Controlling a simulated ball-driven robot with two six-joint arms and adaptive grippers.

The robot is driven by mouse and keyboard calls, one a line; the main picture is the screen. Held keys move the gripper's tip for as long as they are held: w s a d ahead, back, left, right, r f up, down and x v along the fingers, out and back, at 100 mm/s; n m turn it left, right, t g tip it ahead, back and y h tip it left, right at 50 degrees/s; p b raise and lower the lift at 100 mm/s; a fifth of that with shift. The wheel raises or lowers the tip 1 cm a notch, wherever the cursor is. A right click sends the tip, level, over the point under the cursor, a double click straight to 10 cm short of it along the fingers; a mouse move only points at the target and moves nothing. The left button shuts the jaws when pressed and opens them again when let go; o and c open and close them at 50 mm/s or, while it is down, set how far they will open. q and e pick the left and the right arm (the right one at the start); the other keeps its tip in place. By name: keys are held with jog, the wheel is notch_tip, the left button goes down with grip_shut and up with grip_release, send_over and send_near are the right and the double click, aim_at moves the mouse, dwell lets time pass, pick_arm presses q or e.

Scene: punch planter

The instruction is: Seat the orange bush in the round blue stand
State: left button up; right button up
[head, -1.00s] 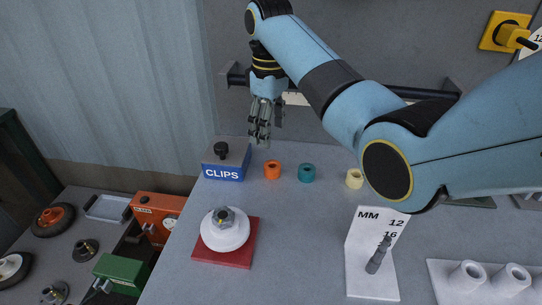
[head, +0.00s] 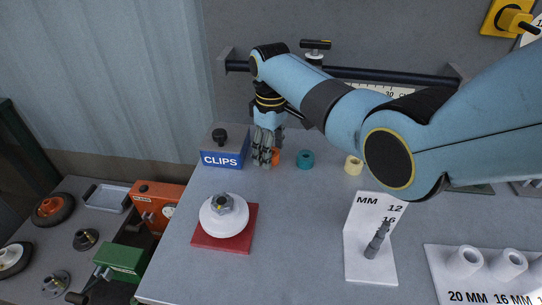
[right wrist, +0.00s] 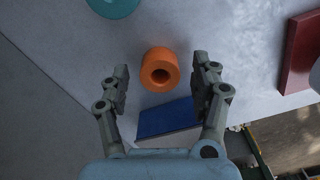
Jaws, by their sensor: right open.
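The orange bush (head: 276,157) stands upright on the grey bench, partly hidden behind my right gripper (head: 263,160) in the head view. In the right wrist view the orange bush (right wrist: 160,54) shows its hole and lies between the two open fingers of my right gripper (right wrist: 160,72), with gaps on both sides. Nothing is held. I cannot make out a round blue stand in these frames. A round white piece with a metal nut (head: 224,215) sits on a red square plate (head: 222,243). My left gripper is out of view.
A blue CLIPS box (head: 222,160) stands close to the left of the bush. A teal bush (head: 305,160) and a cream bush (head: 353,165) stand to the right. A white MM board (head: 372,265) is nearer. The bench middle is clear.

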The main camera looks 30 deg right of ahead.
jog(key=c, duration=1.3)
jog(key=shift+r, duration=0.1)
